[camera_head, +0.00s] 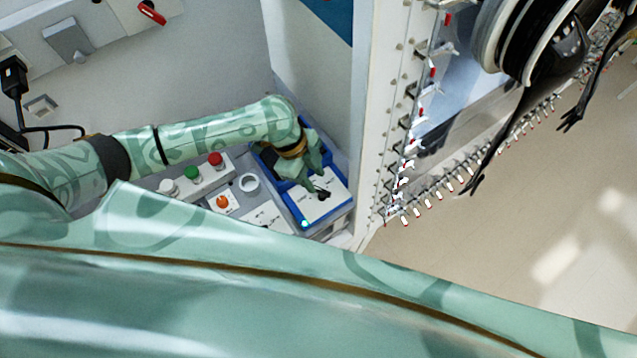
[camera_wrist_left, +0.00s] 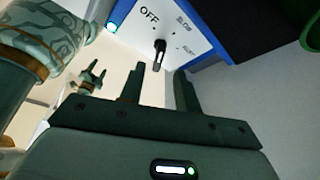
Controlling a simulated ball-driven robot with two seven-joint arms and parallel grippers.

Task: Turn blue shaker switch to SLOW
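The blue shaker (camera_head: 291,200) has a white top panel with a black switch knob (camera_wrist_left: 159,52). The wrist view shows the label OFF to the knob's upper left, with SLOW and another, partly blurred word to its right. Which mark the knob points at I cannot tell. My left gripper (camera_wrist_left: 155,88) is open, its two fingers apart. The knob shows between and just beyond the fingertips, and I see no grip on it. In the head view my left gripper (camera_head: 315,186) reaches down over the panel. My right gripper (camera_wrist_left: 91,76) appears small in the wrist view, fingers apart.
A control box with red (camera_head: 215,159), green (camera_head: 191,172) and white buttons stands left of the shaker. An orange knob (camera_head: 222,201) and a white ring (camera_head: 248,182) lie between. A white frame post (camera_head: 372,120) rises close on the right.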

